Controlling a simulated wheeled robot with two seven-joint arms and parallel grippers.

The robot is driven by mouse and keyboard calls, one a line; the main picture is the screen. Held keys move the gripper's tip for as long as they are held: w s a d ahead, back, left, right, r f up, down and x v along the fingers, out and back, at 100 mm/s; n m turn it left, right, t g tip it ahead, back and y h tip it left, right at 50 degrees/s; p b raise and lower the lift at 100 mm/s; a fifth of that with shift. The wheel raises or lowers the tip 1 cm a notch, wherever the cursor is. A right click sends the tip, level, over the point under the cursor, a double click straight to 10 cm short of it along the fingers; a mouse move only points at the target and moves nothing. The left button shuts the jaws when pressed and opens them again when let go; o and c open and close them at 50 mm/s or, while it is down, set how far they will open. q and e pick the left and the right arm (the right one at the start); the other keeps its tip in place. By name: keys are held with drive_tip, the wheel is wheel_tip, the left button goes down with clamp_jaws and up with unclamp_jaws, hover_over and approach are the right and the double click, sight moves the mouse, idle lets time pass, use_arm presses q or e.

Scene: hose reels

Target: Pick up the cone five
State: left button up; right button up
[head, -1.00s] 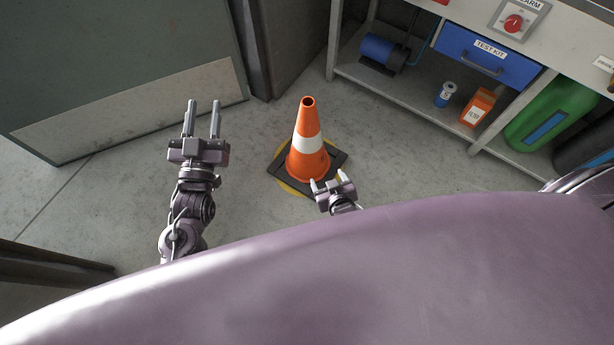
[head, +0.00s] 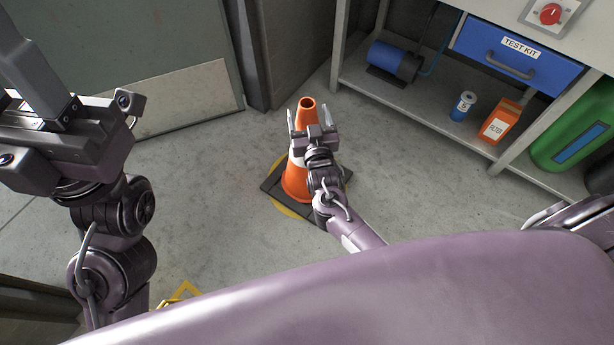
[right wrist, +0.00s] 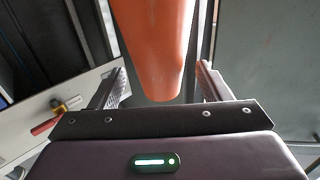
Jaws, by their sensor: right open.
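The orange cone (head: 296,183) with a white band and a dark square base stands upright on a yellow floor marking. My right gripper (head: 309,117) is open at the cone's upper part, just below its top, and hides part of the band. In the right wrist view the orange cone (right wrist: 155,45) lies between the two spread fingers of the gripper (right wrist: 160,85), with a gap showing on each side. My left gripper (head: 40,90) is large at the left edge, away from the cone. Its fingers are partly cut off, so its opening is unclear.
A workbench with a blue test kit drawer (head: 520,55) stands at right. A yellow object (head: 183,293) shows at bottom. Floor around the cone is mostly clear.

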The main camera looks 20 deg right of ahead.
drive_tip(key=shift+w+d, duration=0.15)
drive_tip(key=shift+w, duration=1.05)
clamp_jaws()
drive_tip(key=shift+r, duration=0.2)
